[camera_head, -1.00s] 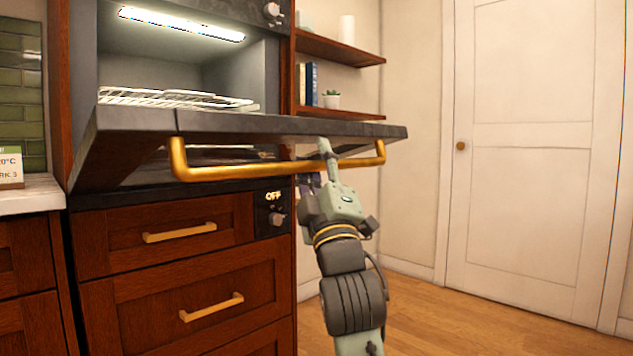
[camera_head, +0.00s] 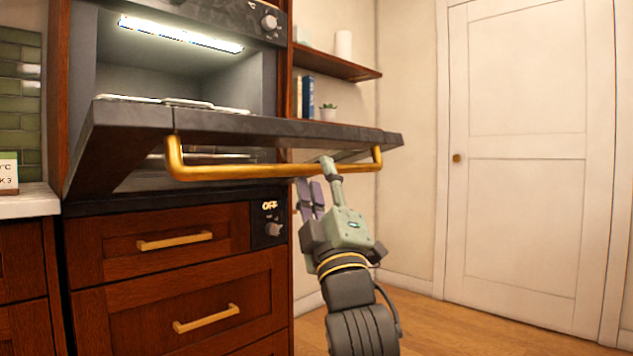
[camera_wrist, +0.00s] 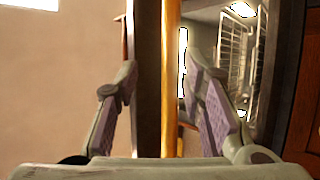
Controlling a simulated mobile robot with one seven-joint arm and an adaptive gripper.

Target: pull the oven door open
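The oven door (camera_head: 270,128) is partly open, tilted out from the lit oven cavity with its upper edge toward me. Its brass bar handle (camera_head: 225,172) runs across the front. My gripper (camera_head: 318,172) is just below the right part of the handle, fingers pointing up toward it. In the wrist view my gripper (camera_wrist: 160,65) is open, one finger on each side of the handle (camera_wrist: 171,90), with visible gaps. Whether a fingertip touches the bar cannot be told. The oven rack (camera_head: 170,101) is mostly hidden behind the door edge.
Wooden drawers with brass pulls (camera_head: 175,241) are below the oven, beside a knob panel (camera_head: 268,218) marked OFF. A white counter (camera_head: 30,202) is at left. Wall shelves (camera_head: 335,65) stand right of the oven. The wooden floor (camera_head: 440,320) at right is clear, before a white door (camera_head: 527,170).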

